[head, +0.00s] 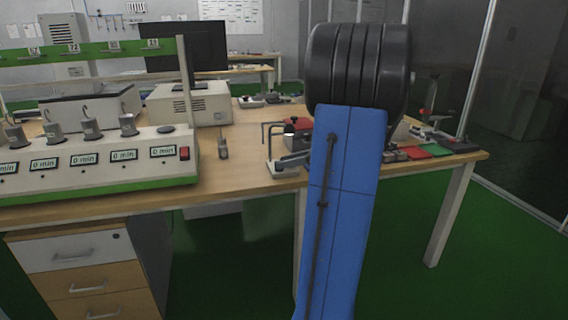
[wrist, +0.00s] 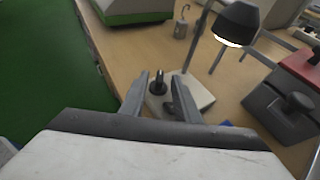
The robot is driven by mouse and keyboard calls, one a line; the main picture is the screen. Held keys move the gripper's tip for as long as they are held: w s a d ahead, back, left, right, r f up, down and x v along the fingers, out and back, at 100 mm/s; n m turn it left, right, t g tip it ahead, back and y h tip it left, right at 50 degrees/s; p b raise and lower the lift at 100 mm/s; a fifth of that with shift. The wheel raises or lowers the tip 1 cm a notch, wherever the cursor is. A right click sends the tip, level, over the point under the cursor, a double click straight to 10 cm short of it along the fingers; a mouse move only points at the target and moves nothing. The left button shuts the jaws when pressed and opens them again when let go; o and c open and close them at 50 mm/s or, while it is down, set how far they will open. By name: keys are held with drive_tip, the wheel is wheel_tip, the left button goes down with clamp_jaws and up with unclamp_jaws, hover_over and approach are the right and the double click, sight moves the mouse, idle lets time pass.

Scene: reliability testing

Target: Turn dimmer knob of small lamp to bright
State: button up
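The small lamp shows in the wrist view with a black shade (wrist: 243,20), a thin stem and a pale base (wrist: 199,92). The underside of its shade glows. A dark upright dimmer knob (wrist: 157,84) stands on the left part of the base. My gripper (wrist: 160,77) is open, with one finger on each side of the knob in the picture. I cannot tell whether either finger touches it. In the head view the lamp's dark shade (head: 293,127) shows just left of my blue arm, which hides part of the area.
A red-topped grey device (wrist: 285,90) with a black knob stands right of the lamp. A hooked weight (head: 223,146) stands left of the lamp. The green-and-white timer rig (head: 90,170) fills the table's left part. The table's front edge is close to the lamp.

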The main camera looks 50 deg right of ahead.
drive_tip(key=shift+w+a+f, duration=0.25)
drive_tip(key=shift+w, duration=0.25)
clamp_jaws()
drive_tip(key=shift+w+d+n+g+y, duration=0.1)
drive_tip(key=shift+d+n+g+y, duration=0.15)
drive_tip(key=shift+n+y, duration=0.35)
drive_tip(key=shift+w+n+g+y, duration=0.15)
drive_tip(key=shift+n+g+y, duration=1.1)
drive_tip(key=shift+n+y, duration=0.45)
drive_tip(key=shift+d, duration=0.1)
unclamp_jaws()
